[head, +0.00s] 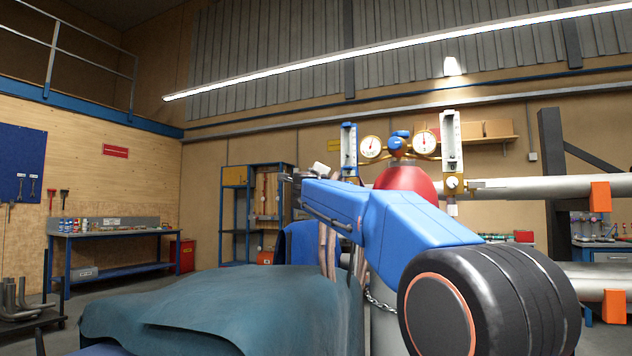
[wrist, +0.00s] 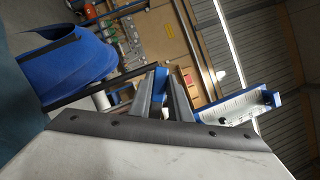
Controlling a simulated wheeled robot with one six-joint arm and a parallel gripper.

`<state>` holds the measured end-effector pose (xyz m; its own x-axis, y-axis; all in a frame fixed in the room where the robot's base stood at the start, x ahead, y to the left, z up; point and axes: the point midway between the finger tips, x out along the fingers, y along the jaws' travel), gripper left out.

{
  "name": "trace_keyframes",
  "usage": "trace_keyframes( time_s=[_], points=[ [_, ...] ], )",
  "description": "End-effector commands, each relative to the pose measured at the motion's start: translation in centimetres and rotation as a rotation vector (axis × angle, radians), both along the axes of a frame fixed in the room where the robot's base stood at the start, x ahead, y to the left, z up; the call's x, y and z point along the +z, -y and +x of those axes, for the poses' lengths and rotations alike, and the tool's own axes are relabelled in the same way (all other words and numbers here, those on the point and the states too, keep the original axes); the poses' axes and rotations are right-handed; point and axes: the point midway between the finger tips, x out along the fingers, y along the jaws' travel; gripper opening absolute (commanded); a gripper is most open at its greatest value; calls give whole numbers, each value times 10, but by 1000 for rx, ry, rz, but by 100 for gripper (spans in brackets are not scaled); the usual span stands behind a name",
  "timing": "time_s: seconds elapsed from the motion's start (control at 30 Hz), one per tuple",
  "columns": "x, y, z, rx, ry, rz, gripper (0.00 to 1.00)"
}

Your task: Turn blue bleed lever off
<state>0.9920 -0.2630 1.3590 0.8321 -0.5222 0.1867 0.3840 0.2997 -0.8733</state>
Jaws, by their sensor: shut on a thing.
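My gripper (wrist: 166,86) shows in the wrist view with its two grey fingers closed on a small blue piece, which looks like the blue bleed lever (wrist: 160,82). Most of the lever is hidden between the fingers, so its angle cannot be told. In the head view my blue arm covers the gripper and the lever. A red cylinder top (head: 406,180) stands behind my arm, with a blue knob (head: 397,144) and two round gauges (head: 371,147) (head: 425,142) above it.
Clear upright tube meters stand left (head: 348,149) and right (head: 451,141) of the gauges; one blue-framed meter (wrist: 240,105) is right of the fingers in the wrist view. A teal cloth (head: 220,310) covers something low in front. A workbench (head: 120,235) stands at the left wall.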

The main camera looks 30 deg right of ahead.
Motion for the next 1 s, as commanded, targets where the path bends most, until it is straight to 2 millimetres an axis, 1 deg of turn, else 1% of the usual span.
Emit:
trace_keyframes(
  time_s=[0.33, 0.87, 0.9, 0.97, 1.0],
  points=[
    [-6, -2, -2, -1, -86, -66, 0],
    [-7, -2, -2, 0, -101, -77, 0],
    [-7, -2, -2, 0, -101, -77, 19],
    [-7, -2, -2, 0, -101, -77, 34],
    [-7, -2, -2, 0, -101, -77, 36]
  ],
)
